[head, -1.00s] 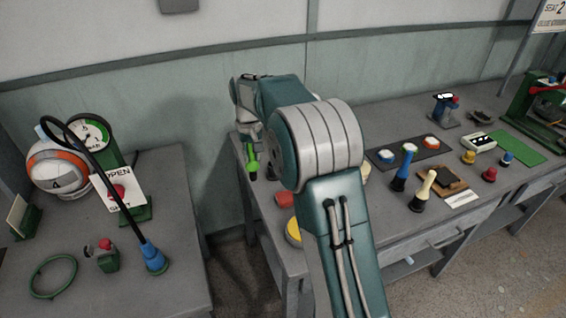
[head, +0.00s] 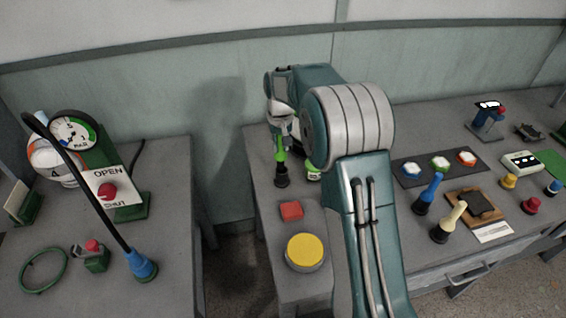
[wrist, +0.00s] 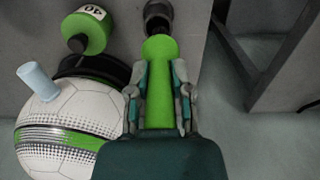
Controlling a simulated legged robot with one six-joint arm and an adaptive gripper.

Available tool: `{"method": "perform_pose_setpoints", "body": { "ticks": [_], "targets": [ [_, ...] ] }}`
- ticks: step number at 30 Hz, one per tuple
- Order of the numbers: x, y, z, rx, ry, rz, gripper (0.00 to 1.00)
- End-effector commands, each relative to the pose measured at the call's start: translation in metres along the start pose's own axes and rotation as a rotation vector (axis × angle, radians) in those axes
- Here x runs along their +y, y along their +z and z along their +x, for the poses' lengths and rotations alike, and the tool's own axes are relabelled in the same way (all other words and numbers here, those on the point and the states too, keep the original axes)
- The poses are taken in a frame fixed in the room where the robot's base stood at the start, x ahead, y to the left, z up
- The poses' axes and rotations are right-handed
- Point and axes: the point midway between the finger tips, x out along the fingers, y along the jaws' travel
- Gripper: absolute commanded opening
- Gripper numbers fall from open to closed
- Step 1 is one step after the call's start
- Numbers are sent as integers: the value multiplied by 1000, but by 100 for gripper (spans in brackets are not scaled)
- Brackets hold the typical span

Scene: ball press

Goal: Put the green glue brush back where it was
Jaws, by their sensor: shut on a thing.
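The green glue brush (head: 281,158) is in my gripper (head: 281,140), near the back left corner of the right-hand table. In the wrist view my gripper (wrist: 159,100) is shut on its green handle (wrist: 159,75). The handle points away from the palm, to a dark cup-like piece (wrist: 157,16) at its far end. In the head view this dark piece (head: 282,179) is at the brush's lower end, over or on the tabletop. I cannot tell whether the brush stands in it as a holder. The brush looks nearly upright.
A green bottle (wrist: 88,32) labelled 40 and a white and green ball (wrist: 60,140) are close beside the gripper. A red block (head: 291,211) and yellow disc (head: 306,251) lie nearer the front. Blue (head: 428,193) and cream (head: 449,222) brushes stand right of my arm.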

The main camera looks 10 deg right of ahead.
Motion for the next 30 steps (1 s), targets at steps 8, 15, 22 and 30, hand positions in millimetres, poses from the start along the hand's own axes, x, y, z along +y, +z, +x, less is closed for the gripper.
{"method": "perform_pose_setpoints", "body": {
  "ticks": [8,15,22,30],
  "targets": [
    [5,0,41,-3,-5,1,0],
    [4,0,55,1,-3,1,0],
    [3,0,55,0,-3,1,63],
    [3,0,56,-1,-4,1,63]
  ]
}}
